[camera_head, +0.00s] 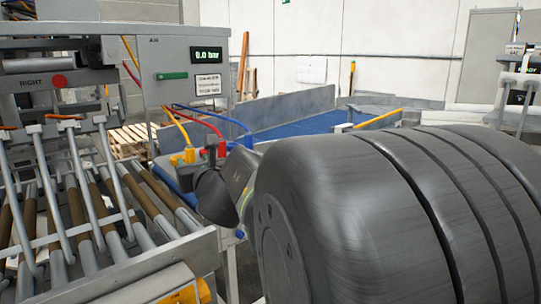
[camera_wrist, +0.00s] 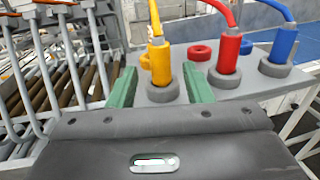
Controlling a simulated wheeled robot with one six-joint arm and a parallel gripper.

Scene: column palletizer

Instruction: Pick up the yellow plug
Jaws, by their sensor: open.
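The yellow plug (camera_wrist: 160,60) stands upright in a grey ring socket (camera_wrist: 163,93) on a grey shelf, with a yellow hose rising from its top. It also shows in the head view (camera_head: 183,157), left of the red plug. My gripper (camera_wrist: 159,68) is open, with one green finger on each side of the yellow plug in the wrist view. I cannot tell whether the fingers touch it. No thing is held. In the head view my arm hides most of the gripper.
The red plug (camera_wrist: 229,52) and blue plug (camera_wrist: 281,46) stand close by on the right, with their hoses. A red ring (camera_wrist: 199,53) lies between yellow and red. A roller conveyor (camera_head: 95,215) with upright bars is on the left. A panel (camera_head: 195,65) reads 0.0 bar.

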